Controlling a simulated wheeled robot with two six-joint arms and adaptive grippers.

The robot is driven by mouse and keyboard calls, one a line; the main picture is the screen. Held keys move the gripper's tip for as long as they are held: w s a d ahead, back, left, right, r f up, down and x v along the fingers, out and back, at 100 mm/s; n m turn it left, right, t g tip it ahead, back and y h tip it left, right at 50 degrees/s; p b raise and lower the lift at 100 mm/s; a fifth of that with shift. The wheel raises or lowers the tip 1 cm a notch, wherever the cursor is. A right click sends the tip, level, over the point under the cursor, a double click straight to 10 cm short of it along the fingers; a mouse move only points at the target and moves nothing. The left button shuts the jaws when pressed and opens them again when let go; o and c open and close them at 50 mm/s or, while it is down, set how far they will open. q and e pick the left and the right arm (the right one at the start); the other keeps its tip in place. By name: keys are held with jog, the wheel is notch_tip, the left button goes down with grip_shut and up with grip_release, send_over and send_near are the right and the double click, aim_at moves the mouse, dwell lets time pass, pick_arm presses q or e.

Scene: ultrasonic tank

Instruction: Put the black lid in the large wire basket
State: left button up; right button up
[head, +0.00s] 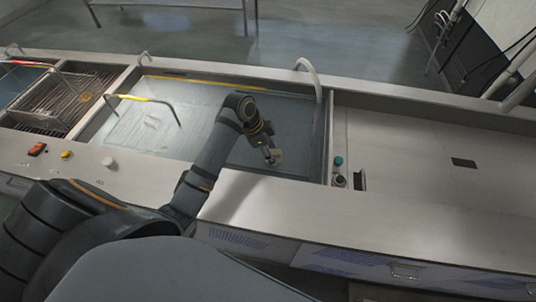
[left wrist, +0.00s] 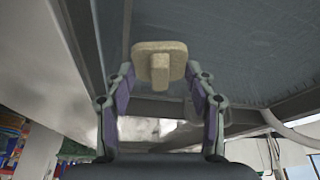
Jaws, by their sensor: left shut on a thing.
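My left gripper (head: 269,154) is over the right part of the middle tank (head: 205,110). It is shut on a tan, plate-like piece with a stubby handle (left wrist: 158,62); in the left wrist view the fingers (left wrist: 160,88) grip it from both sides. The held piece is small in the head view (head: 278,157) and is not black. I cannot make out a black lid for sure; a flat dark rectangle (head: 463,162) lies on the right counter. A wire basket (head: 42,118) stands at the left tank. My right gripper is not in view.
A curved white spout (head: 310,70) stands at the tank's back right. A teal-topped item (head: 338,161) is by the tank's right edge. The right counter (head: 420,190) is mostly clear.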

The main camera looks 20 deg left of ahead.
pick_arm(q)
jog(key=w+a+f+n+b, duration=0.1)
jog(key=w+a+f+b, duration=0.15)
jog(key=w+f, duration=0.25)
jog(key=p, duration=0.1)
send_over(268, 166)
notch_tip(268, 166, down, 5)
jog(key=shift+f, duration=0.1)
notch_tip(268, 166, down, 4)
jog(key=shift+f, duration=0.1)
jog(key=shift+w+f, duration=0.1)
jog(key=shift+f, duration=0.05)
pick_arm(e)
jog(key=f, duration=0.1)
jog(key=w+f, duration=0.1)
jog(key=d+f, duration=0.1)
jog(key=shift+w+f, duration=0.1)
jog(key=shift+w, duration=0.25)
pick_arm(q)
jog(key=shift+t, duration=0.3)
jog(key=o, duration=1.5)
jog(key=shift+f, duration=0.1)
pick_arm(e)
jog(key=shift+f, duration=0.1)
